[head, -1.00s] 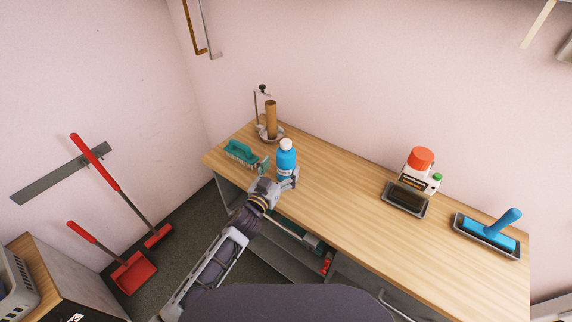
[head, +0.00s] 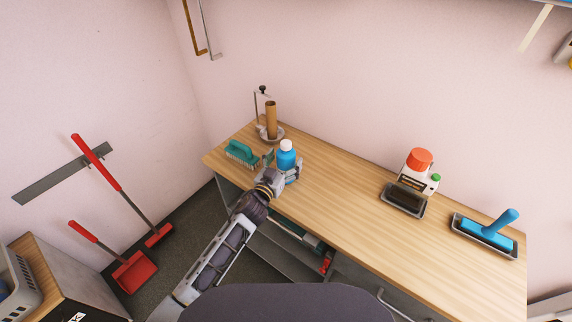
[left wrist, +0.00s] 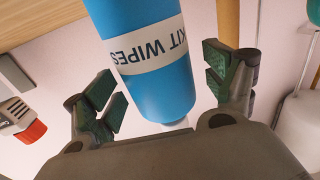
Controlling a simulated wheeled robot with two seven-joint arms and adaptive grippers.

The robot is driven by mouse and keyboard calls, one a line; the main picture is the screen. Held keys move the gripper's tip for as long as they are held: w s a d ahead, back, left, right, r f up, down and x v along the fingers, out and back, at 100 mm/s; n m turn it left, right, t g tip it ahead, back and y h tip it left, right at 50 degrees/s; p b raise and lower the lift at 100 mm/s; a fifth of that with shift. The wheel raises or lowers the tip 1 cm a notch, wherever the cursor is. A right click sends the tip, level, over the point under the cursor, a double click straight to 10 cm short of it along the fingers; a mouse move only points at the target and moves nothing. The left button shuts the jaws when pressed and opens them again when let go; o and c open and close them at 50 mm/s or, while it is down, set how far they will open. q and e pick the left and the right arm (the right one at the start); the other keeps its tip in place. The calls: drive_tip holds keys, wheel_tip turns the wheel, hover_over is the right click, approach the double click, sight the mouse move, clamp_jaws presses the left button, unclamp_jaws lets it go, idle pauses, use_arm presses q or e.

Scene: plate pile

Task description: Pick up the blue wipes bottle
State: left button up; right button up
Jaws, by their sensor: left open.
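The blue wipes bottle (head: 286,157), with a white cap, stands upright near the left end of the wooden table. In the left wrist view the bottle (left wrist: 150,62) appears upside down, with a white label reading "KIT WIPES". My left gripper (head: 289,172) is at the bottle, on its near side, and hides its lower part. In the left wrist view the open left gripper (left wrist: 165,92) has one green-padded finger on each side of the bottle, with a gap visible at both sides. My right gripper is not in view.
A teal brush (head: 240,152) lies left of the bottle, and a paper-roll holder (head: 271,122) stands behind it. The wooden table (head: 340,190) is clear to the right, up to a tray with an orange-capped container (head: 419,162) and a blue-handled roller (head: 495,230).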

use_arm(q)
drive_tip(key=shift+w+d, duration=0.25)
drive_tip(key=shift+w, duration=0.25)
drive_tip(key=c, duration=1.3)
